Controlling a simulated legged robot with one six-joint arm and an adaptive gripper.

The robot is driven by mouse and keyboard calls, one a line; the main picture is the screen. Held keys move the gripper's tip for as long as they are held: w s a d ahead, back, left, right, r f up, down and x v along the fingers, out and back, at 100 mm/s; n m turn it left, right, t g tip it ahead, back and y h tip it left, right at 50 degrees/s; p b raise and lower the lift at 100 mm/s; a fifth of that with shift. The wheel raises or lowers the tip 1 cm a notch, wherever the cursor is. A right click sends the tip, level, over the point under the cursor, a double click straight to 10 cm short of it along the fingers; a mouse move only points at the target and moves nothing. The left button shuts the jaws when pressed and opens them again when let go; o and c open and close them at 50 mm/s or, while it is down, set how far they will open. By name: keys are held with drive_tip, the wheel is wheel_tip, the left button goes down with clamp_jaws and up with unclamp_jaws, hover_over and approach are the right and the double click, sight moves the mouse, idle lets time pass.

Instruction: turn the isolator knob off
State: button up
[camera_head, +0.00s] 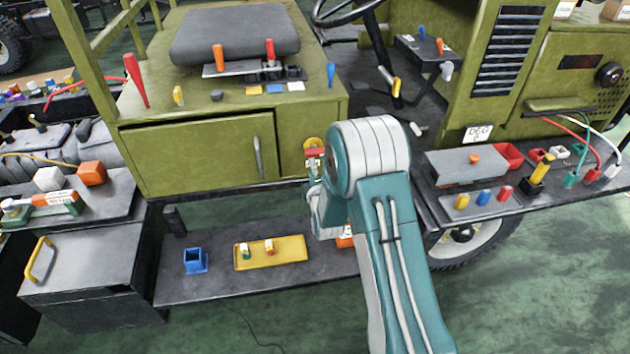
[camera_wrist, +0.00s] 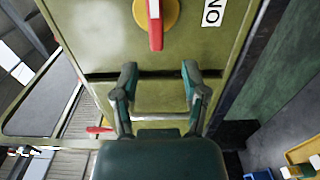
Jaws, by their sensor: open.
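The isolator knob (camera_wrist: 155,28) has a red handle on a round yellow plate (camera_wrist: 173,14) on the green chassis panel. In the wrist view it is at the top edge, its upper part cut off. A white label reading "ON" (camera_wrist: 212,10) is beside it. My gripper (camera_wrist: 159,72) is open and empty, its two fingers apart, with the red handle's end just beyond the gap between the tips. No contact shows. In the head view the knob (camera_head: 314,153) is just left of my arm's elbow, and my arm hides most of the gripper.
A green cabinet door (camera_head: 200,155) is left of the knob. Below is a dark step (camera_head: 210,287) with a yellow tray (camera_head: 290,246) and a blue holder (camera_head: 195,262). A grey seat (camera_head: 235,33) is above. A shelf with tools (camera_head: 500,205) is on the right.

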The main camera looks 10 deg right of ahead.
drive_tip(key=s, duration=0.5)
drive_tip(key=shift+a, duration=0.1)
drive_tip(key=s+d+r+m+g, duration=0.1)
drive_tip(key=s+r+m+g, duration=0.25)
drive_tip(key=r, duration=0.45)
drive_tip(key=s+r+m+g, duration=0.3)
drive_tip(key=s+r+m, duration=0.2)
drive_tip(key=r, duration=0.3)
drive_tip(key=s+r+m+g, duration=0.1)
drive_tip(key=s+m+g, duration=0.1)
drive_tip(key=s, duration=0.7)
drive_tip(key=s+d+r+m+g, duration=0.1)
drive_tip(key=s+m, duration=0.3)
drive_tip(key=s, duration=0.5)
drive_tip(key=s+r+m+g, duration=0.3)
drive_tip(key=s, duration=0.5)
drive_tip(key=shift+s+d+m, duration=0.15)
drive_tip(key=shift+s+m, duration=0.2)
drive_tip(key=shift+s, duration=0.05)
